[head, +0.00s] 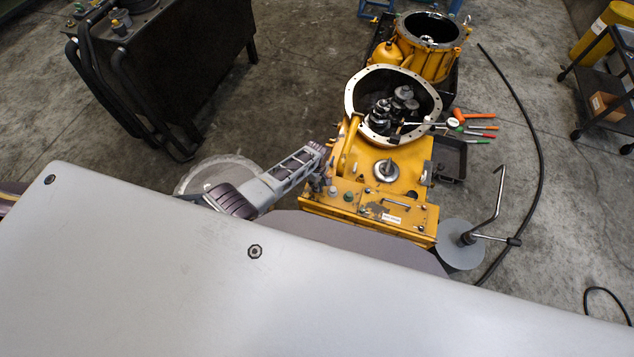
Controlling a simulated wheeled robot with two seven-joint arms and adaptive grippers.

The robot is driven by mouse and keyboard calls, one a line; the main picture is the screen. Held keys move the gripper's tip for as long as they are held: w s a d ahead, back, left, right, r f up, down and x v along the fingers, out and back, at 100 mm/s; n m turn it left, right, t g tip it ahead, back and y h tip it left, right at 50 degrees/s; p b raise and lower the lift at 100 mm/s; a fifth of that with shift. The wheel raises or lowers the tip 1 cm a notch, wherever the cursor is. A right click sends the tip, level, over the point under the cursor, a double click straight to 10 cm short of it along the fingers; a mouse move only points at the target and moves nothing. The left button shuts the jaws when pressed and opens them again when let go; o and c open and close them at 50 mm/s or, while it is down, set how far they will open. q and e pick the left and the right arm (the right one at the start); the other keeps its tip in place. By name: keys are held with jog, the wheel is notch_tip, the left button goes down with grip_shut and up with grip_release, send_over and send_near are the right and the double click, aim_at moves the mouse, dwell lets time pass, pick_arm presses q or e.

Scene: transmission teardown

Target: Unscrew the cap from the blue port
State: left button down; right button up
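The yellow transmission housing (408,165) stands on the floor right of centre, its round flanged opening (350,92) facing up with dark gears (382,118) inside. Several small greenish and dark fittings (348,197) sit along its near left top edge. I cannot make out which is the blue port, and no cap is clearly seen. My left gripper (322,178) is at the end of the grey arm, close to the housing's left edge beside these fittings. Its fingers are too small and blurred to tell their opening or any contact. My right gripper is not in view.
A second yellow housing (440,62) stands behind. Coloured-handled tools (478,128) and a black tray (450,158) lie to the right. A crank-handled stand (461,250) and a black hose (540,150) are at right. A dark cart (604,112) stands far right.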

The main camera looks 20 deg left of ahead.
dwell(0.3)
pick_arm(q)
jog(key=n, duration=0.2)
jog(key=shift+n+p, duration=0.3)
jog(key=shift+p, duration=0.05)
jog(key=c, duration=1.2)
grip_release()
jog(key=shift+o, duration=0.2)
jog(key=o, duration=0.5)
jog(key=shift+c, duration=0.2)
jog(key=shift+r+p, duration=2.5)
jog(key=shift+p, duration=0.1)
